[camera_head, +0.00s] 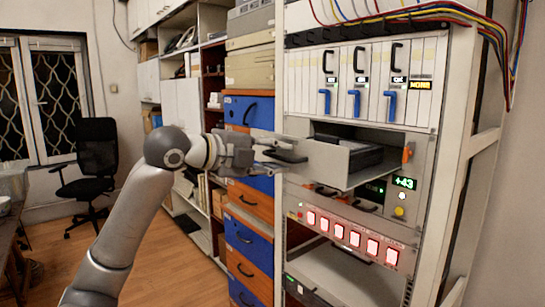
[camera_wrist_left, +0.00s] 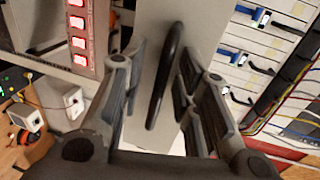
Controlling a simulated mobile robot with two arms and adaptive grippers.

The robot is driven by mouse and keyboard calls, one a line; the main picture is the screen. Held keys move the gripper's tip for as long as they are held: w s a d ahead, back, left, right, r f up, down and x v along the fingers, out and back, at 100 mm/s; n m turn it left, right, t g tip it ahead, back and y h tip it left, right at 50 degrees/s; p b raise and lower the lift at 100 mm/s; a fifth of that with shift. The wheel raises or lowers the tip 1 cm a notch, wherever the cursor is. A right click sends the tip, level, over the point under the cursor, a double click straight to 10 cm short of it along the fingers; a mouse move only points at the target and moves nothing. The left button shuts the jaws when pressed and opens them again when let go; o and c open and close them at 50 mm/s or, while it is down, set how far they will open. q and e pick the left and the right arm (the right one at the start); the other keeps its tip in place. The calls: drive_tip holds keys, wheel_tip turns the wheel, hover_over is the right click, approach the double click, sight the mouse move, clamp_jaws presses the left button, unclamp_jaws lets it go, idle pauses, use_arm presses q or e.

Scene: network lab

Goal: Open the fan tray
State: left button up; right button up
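The fan tray (camera_head: 325,163) is a grey metal drawer that stands out of the rack, with its side wall and dark inside showing. Its front panel carries a black bar handle (camera_head: 286,156), which also shows in the left wrist view (camera_wrist_left: 167,75). My left gripper (camera_head: 270,154) is at the tray's front, level with the handle. In the left wrist view its fingers (camera_wrist_left: 161,62) are apart, one on each side of the handle, with a visible gap on the left side. The handle lies nearer the right fingers. My right gripper is out of view.
The rack (camera_head: 465,110) holds cards with blue levers (camera_head: 357,103) above the tray and a panel of lit red switches (camera_head: 340,233) below. Cables (camera_head: 440,12) hang at the upper right. Blue and orange drawers (camera_head: 248,240) stand to the left. An office chair (camera_head: 97,160) stands on open floor.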

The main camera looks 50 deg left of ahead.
use_arm(q)
drive_tip(key=d+v, duration=0.1)
drive_tip(key=v, duration=1.1)
drive_tip(key=shift+a, duration=0.4)
